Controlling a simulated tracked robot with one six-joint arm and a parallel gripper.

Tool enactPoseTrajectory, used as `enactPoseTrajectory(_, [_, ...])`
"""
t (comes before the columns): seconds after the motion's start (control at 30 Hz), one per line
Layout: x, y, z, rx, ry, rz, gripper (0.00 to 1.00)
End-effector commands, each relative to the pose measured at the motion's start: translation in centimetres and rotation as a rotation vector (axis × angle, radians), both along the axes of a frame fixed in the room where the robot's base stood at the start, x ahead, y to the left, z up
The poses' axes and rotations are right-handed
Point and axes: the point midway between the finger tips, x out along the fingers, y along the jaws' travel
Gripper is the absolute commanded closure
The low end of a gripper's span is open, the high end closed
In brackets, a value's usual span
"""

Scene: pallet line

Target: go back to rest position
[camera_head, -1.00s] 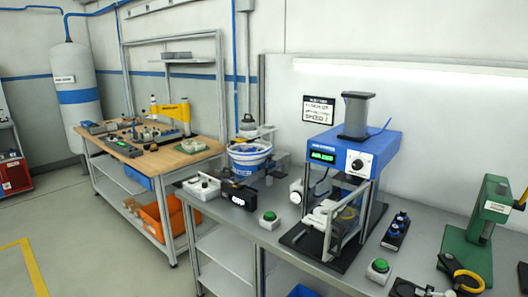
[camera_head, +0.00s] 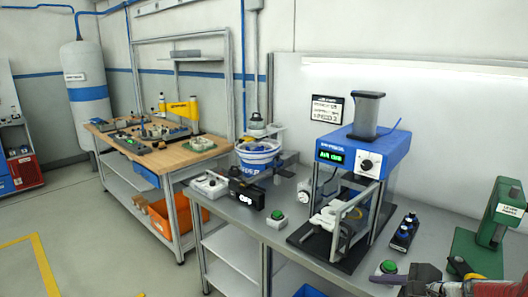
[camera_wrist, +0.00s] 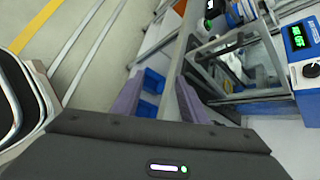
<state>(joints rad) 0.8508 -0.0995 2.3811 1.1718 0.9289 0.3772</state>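My gripper (camera_wrist: 160,100) shows in the wrist view with its two purple fingers spread apart. Nothing is held between them; blue bins (camera_wrist: 152,82) and a grey frame show beyond the gap. In the head view a reddish-purple and grey part, which looks like part of my arm, shows at the bottom right corner over the bench front. Most of the arm is out of that frame.
A grey bench (camera_head: 270,232) carries a blue press (camera_head: 362,150), a green press (camera_head: 490,232), green button boxes (camera_head: 277,219) and a blue bowl feeder (camera_head: 257,153). A wooden-topped table (camera_head: 180,152) stands further left. The floor at left is clear.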

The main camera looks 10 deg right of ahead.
Motion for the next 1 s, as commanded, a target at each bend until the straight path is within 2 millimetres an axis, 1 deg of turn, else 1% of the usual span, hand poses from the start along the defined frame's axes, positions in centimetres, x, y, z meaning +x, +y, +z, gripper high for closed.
enactPoseTrajectory(0.03, [-0.1, 1.9, 0.4, -0.053, 0.003, 0.077, 0.60])
enactPoseTrajectory(0.1, [-0.6, 4.1, 0.6, -0.127, 0.013, 0.181, 0.60])
enactPoseTrajectory(0.3, [-2.6, 9.5, 1.0, -0.345, 0.025, 0.472, 0.60])
enactPoseTrajectory(0.4, [-3.8, 11.6, 1.3, -0.458, 0.025, 0.612, 0.60])
enactPoseTrajectory(0.6, [-6.4, 14.7, 1.8, -0.691, 0.010, 0.881, 0.60])
enactPoseTrajectory(0.7, [-7.6, 15.7, 2.2, -0.812, -0.004, 1.009, 0.60])
enactPoseTrajectory(0.83, [-9.1, 16.7, 2.8, -0.972, -0.027, 1.167, 0.60])
enactPoseTrajectory(1.0, [-10.7, 17.5, 3.8, -1.189, -0.066, 1.356, 0.60])
